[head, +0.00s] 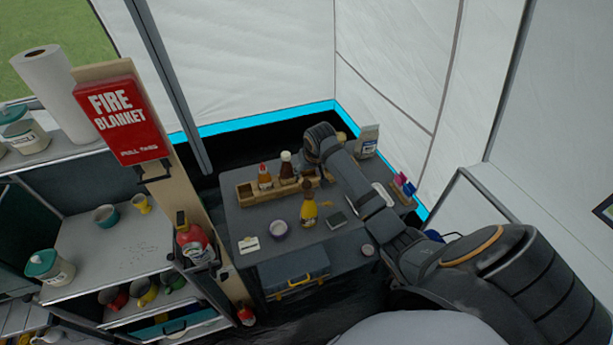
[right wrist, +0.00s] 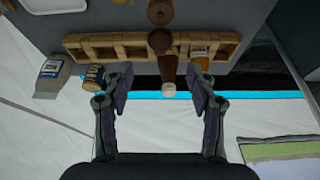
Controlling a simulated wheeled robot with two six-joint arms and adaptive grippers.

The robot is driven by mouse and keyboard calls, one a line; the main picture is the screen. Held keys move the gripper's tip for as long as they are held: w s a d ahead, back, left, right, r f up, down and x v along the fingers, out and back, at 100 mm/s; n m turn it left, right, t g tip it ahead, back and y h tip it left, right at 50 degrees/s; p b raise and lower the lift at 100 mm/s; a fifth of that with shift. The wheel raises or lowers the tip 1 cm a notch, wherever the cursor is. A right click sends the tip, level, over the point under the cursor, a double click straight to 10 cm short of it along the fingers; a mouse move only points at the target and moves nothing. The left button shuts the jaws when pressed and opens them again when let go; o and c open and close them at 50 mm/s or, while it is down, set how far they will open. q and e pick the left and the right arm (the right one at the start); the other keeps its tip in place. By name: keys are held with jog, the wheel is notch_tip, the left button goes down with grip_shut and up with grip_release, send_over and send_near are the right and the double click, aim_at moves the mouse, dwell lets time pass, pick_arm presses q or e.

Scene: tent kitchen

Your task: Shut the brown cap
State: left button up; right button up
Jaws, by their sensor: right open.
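A yellow bottle (head: 309,212) with a brown cap (head: 308,188) stands upright on the grey table in front of the wooden rack. In the right wrist view two brown round parts show near the top, one (right wrist: 160,12) at the edge and one (right wrist: 159,41) over the rack; they look like the cap's base and its raised lid. My right gripper (right wrist: 158,80) is open and empty, with its fingers pointing toward the rack. A dark bottle with a white top (right wrist: 169,74) shows between the fingers, apparently beyond them. In the head view my right arm hides its gripper.
The wooden rack (head: 246,196) holds several bottles, including a red-topped one (head: 265,177). A carton (head: 367,141) stands at the back right.

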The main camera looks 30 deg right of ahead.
aim_at(307, 183)
jog(key=p+x, duration=0.1)
jog(key=x, duration=0.5)
jog(key=c, duration=1.1)
jog(key=shift+c, duration=0.3)
